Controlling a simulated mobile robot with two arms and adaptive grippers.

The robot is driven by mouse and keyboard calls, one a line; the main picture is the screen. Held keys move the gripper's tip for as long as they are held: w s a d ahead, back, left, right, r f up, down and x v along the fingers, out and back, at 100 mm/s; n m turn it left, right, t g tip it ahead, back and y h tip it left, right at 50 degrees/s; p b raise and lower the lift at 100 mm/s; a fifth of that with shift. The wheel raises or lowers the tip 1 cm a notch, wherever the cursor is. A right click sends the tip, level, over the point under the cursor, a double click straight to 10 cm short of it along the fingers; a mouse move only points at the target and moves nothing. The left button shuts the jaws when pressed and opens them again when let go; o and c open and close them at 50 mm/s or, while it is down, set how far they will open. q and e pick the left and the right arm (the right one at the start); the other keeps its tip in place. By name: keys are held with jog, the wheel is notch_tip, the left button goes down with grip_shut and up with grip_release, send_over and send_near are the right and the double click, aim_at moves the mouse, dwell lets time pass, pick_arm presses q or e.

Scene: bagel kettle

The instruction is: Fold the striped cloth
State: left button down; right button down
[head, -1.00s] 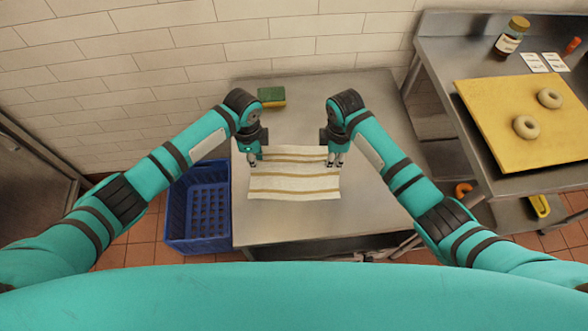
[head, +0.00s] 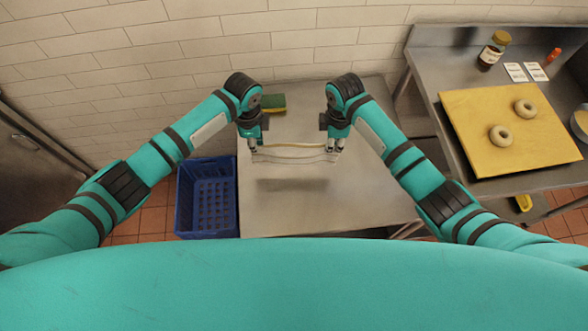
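The striped cloth (head: 295,154), pale with tan stripes, shows as a narrow strip stretched between my two grippers. It appears raised, with a dark shadow on the steel table in front of it. My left gripper (head: 256,146) is at its left end and my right gripper (head: 336,147) at its right end. Both point down and appear shut on the cloth's corners, though the fingertips are small in the view. The lower part of the cloth is seen nearly edge-on, so I cannot tell how it hangs.
The steel table (head: 290,212) is bare in front of the cloth. A green and yellow sponge (head: 273,103) lies behind my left gripper. A blue crate (head: 207,198) stands left of the table. At right, a counter holds a yellow board (head: 512,132) with two bagels and a jar (head: 494,50).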

dwell(0.3)
